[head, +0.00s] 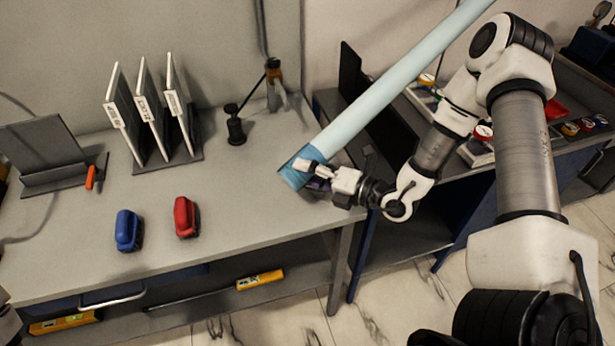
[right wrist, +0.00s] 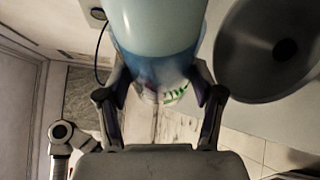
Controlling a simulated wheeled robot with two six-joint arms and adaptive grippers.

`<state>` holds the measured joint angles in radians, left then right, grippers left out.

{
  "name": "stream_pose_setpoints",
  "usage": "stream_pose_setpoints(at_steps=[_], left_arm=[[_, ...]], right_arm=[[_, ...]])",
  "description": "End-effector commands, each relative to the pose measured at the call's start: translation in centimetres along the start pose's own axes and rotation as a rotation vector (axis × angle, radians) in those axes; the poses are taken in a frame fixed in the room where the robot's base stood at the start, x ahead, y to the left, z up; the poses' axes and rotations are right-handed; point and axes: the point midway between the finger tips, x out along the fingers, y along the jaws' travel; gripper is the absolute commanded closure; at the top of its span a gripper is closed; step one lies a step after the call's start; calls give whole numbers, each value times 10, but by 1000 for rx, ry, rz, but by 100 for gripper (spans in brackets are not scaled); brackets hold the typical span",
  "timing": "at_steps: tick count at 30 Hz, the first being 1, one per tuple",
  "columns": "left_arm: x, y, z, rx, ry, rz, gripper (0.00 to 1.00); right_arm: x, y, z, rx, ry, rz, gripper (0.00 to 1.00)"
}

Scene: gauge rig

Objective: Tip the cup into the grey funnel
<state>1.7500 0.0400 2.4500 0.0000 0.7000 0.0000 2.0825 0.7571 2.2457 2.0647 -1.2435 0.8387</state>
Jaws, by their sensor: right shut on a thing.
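My right gripper (head: 309,168) is shut on a see-through blue piece, which I take for the cup (head: 291,178), over the bench's right end. The cup also shows between both fingers in the right wrist view (right wrist: 158,72). A long pale blue tube (head: 385,95) slants from it to the upper right. I cannot tell whether cup and tube are one piece. A round grey dish with a dark centre, probably the grey funnel (right wrist: 250,58), is at the right in the right wrist view, apart from the cup. I cannot make it out in the head view.
The grey bench (head: 255,205) holds a blue block-like item (head: 128,230), a red one (head: 186,217), a rack of white panels (head: 150,112) and a small black post (head: 236,130). The bench is clear between the red item and my right gripper. A cluttered side bench stands at right.

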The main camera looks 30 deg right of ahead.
Motion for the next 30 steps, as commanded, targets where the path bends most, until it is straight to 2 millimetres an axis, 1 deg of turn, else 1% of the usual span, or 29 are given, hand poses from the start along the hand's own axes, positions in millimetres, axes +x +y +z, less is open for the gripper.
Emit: stream_pose_setpoints(at_steps=[1, 17, 30], left_arm=[[4, 0, 0, 0, 0, 0, 60], [27, 0, 0, 0, 0, 0, 60], [44, 0, 0, 0, 0, 0, 60]], right_arm=[[0, -1, 0, 16, -2, 8, 68], [-2, 5, 6, 220, -2, 92, 68], [-6, 13, 17, 432, -2, 179, 68]])
